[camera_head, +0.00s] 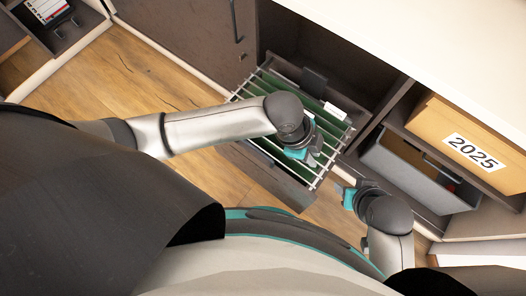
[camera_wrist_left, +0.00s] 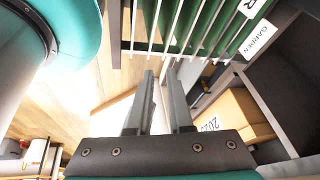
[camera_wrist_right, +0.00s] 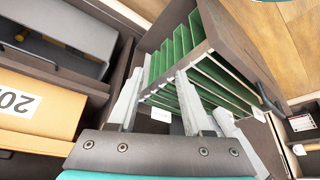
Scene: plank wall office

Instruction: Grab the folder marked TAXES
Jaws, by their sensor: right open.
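The folder marked TAXES cannot be picked out; no label that I can read says TAXES. Green hanging folders fill a pulled-out dark drawer (camera_head: 277,185), also seen in the right wrist view (camera_wrist_right: 205,50). In the left wrist view a white label reads GARDEN (camera_wrist_left: 256,40); another beside it is cut off, ending in R. A white label (camera_head: 335,110) at the drawer's right side is too small to read. My left gripper (camera_head: 316,160) is over the drawer's front right part, fingers apart and empty (camera_wrist_left: 160,74). My right gripper (camera_head: 345,190) is open and empty, right of the drawer (camera_wrist_right: 160,75).
Right of the drawer, a shelf holds a tan box marked 2025 (camera_head: 450,120) and a grey bin (camera_head: 405,170). A white countertop (camera_head: 430,40) overhangs at upper right. Another open compartment with a labelled item (camera_head: 47,10) is at upper left. Wooden floor (camera_head: 130,80) is clear between.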

